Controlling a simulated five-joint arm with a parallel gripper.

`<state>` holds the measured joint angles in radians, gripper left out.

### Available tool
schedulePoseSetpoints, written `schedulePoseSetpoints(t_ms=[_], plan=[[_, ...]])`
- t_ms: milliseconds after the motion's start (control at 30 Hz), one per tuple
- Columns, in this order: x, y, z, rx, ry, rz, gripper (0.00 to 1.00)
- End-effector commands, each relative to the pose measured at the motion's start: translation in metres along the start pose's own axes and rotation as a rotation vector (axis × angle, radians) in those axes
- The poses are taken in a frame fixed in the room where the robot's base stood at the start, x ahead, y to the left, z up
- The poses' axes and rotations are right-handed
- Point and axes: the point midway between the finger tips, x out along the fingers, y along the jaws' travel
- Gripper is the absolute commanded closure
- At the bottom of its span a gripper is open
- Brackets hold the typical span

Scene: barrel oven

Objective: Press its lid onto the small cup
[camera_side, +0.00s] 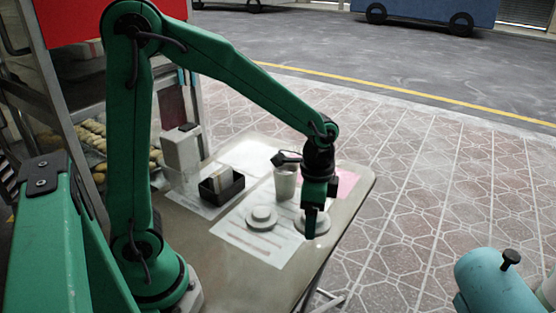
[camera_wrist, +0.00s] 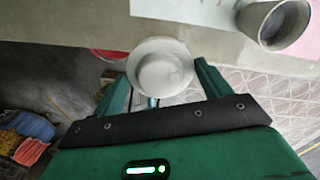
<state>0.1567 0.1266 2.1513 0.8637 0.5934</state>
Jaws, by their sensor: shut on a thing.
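My gripper (camera_side: 311,220) points down over the front right part of the table. In the wrist view my gripper (camera_wrist: 162,84) is shut on a white round piece with a raised rim, which looks like the lid (camera_wrist: 164,70). My fingers partly hide a flat white disc (camera_side: 300,221) in the side view. I cannot tell whether the lid touches anything below it.
Left of my gripper a white disc with a smaller round piece on top (camera_side: 262,217) sits on a printed sheet (camera_side: 232,232). A black box (camera_side: 221,187) and a white dispenser (camera_side: 181,150) stand further left. The table's right edge is close to my gripper.

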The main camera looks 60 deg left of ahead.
Motion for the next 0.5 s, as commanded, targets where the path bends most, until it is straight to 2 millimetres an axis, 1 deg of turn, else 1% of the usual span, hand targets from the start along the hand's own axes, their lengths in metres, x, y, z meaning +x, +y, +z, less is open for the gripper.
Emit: schedulePoseSetpoints(t_ms=[33,167,233,400,500], plan=[[-0.002,-0.013,-0.003,-0.014,0.001,-0.001,0.44],[-0.009,-0.047,-0.008,-0.043,0.001,-0.001,0.44],[-0.013,-0.067,-0.009,-0.060,0.001,-0.001,0.44],[-0.021,-0.115,-0.007,-0.099,0.001,-0.001,0.44],[-0.026,-0.140,-0.004,-0.118,0.001,-0.001,0.44]])
